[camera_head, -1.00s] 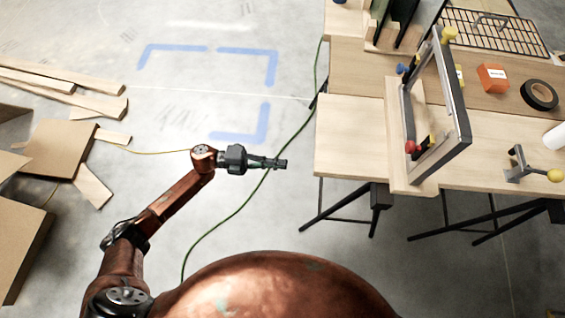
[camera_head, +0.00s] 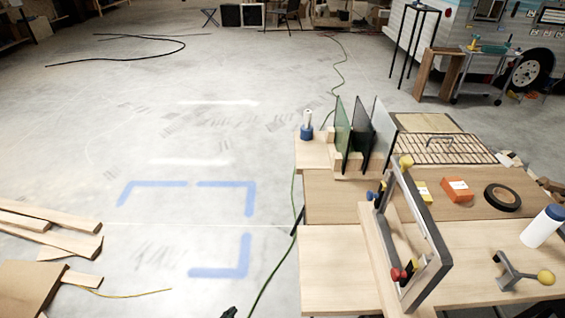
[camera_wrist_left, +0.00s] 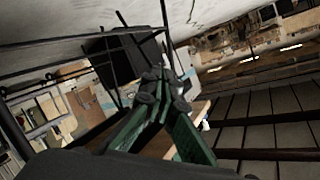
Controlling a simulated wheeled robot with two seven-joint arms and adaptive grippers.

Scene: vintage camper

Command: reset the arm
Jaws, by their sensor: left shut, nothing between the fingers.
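Only the dark tip of my left gripper (camera_head: 229,313) shows, at the bottom edge of the head view, over the floor and left of the workbench (camera_head: 328,268). In the left wrist view, the green and dark fingers of my left gripper (camera_wrist_left: 160,90) meet at their tips, shut with nothing between them. The rest of the left arm is out of the head view. My right gripper shows in neither view.
The bench holds an upright frame (camera_head: 430,265), glass panes (camera_head: 362,135), a wire rack (camera_head: 435,150), black tape (camera_head: 502,197) and a white bottle (camera_head: 543,227). Wood planks (camera_head: 50,240) lie at the left. Bare floor between has blue marks (camera_head: 245,256) and a green cable (camera_head: 272,270).

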